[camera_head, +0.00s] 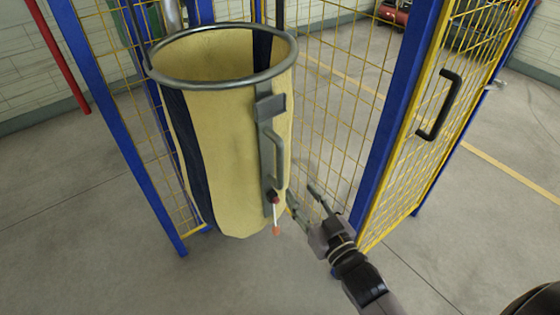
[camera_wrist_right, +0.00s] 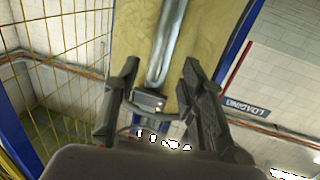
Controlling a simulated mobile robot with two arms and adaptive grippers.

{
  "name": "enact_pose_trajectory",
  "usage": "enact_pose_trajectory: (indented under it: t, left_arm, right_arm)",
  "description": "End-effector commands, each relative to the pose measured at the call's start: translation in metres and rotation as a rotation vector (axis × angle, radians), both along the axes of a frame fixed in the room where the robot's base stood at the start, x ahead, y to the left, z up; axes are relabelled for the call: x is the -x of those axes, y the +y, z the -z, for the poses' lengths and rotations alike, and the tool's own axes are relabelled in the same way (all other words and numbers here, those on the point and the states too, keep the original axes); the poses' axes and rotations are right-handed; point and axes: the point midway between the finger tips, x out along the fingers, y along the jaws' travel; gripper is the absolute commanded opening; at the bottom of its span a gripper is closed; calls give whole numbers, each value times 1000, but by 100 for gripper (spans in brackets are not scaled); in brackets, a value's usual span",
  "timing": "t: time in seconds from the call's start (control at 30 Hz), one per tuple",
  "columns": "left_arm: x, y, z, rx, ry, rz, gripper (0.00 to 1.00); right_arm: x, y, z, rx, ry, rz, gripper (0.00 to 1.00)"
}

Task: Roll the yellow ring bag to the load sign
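The yellow ring bag (camera_head: 222,140) is a tall yellow sack with dark blue stripes, hanging upright from a grey metal ring. A grey handle bar (camera_head: 279,160) runs down its side, with a small red-and-white lever below. My right gripper (camera_head: 301,196) is just right of the bag's lower part, fingers apart. In the right wrist view, the fingers (camera_wrist_right: 160,75) are spread, with the handle bar (camera_wrist_right: 167,40) in line between them; contact cannot be told. A sign (camera_wrist_right: 247,107) on the wall, seen upside down, seems to read LOADING. My left gripper is not in view.
Blue posts (camera_head: 398,105) and yellow mesh panels (camera_head: 330,85) stand behind and beside the bag. A mesh door with a black handle (camera_head: 439,105) is at right. A red post (camera_head: 60,55) is at left. Grey floor (camera_head: 90,230) in front is clear.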

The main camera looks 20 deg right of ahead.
Motion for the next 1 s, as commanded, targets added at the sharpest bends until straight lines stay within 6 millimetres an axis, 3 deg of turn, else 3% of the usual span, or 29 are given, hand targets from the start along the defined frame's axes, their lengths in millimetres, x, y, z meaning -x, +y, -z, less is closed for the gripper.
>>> enact_pose_trajectory:
  t: [0.5, 0.7, 1.0]
  left_arm:
    - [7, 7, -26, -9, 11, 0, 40]
    - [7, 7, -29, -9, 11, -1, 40]
    - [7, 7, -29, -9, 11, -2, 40]
  right_arm:
    - [-101, 16, -2, 0, 0, 0, 38]
    - [-119, 18, 0, -1, 2, 0, 38]
    - [-122, 19, 1, -1, 2, 0, 38]
